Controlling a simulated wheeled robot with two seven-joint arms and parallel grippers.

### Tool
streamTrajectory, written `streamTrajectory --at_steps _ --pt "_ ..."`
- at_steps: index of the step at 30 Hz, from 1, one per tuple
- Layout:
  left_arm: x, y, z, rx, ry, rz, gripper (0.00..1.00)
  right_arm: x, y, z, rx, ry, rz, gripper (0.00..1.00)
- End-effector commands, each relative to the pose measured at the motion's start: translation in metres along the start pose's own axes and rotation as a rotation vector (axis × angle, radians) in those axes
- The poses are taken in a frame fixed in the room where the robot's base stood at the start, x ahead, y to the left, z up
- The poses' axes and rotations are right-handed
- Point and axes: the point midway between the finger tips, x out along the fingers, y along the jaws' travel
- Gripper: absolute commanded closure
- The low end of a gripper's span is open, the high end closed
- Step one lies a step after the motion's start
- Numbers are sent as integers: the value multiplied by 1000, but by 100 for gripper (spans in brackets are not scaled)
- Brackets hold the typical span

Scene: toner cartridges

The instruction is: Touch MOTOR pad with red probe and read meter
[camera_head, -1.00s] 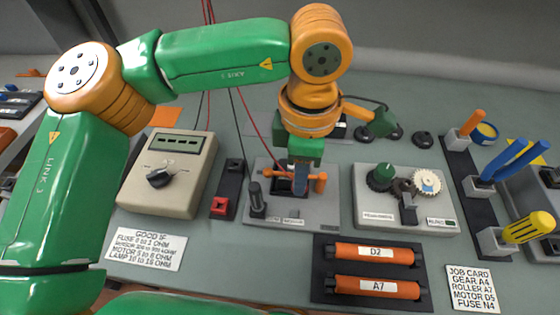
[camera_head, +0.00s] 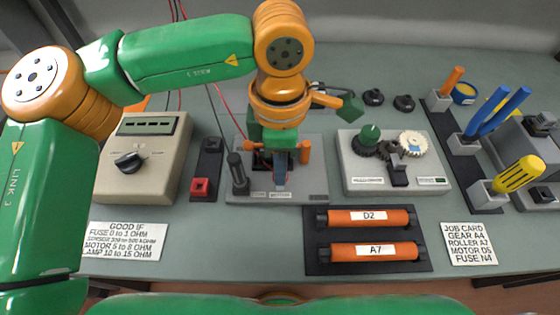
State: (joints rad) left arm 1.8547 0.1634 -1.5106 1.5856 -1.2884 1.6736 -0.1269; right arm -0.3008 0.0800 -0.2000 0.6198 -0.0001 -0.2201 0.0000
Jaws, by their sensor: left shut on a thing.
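My left gripper (camera_head: 279,152) comes down over the grey test fixture (camera_head: 312,180) and is shut. A red wire runs down to it, but the red probe in its jaws is mostly hidden. The pads on the fixture are largely covered, and I cannot tell whether the tip touches the MOTOR pad. The beige meter (camera_head: 107,170) stands to the left, with a dial and a display (camera_head: 150,125) whose reading is too small to make out. A black probe (camera_head: 237,165) stands upright at the fixture's left end. My right gripper is not in view.
A dark probe holder (camera_head: 208,160) with a red socket stands between meter and fixture. A gear plate (camera_head: 375,185), a roller tray (camera_head: 313,255) and upright tools lie to the right. A GOOD IF card (camera_head: 125,242) and a job card (camera_head: 468,244) lie in front.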

Motion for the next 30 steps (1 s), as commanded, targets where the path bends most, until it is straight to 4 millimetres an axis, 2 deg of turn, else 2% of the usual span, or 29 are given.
streamTrajectory --at_steps 30 --pt "9 0 0 0 0 0 100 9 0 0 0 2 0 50"
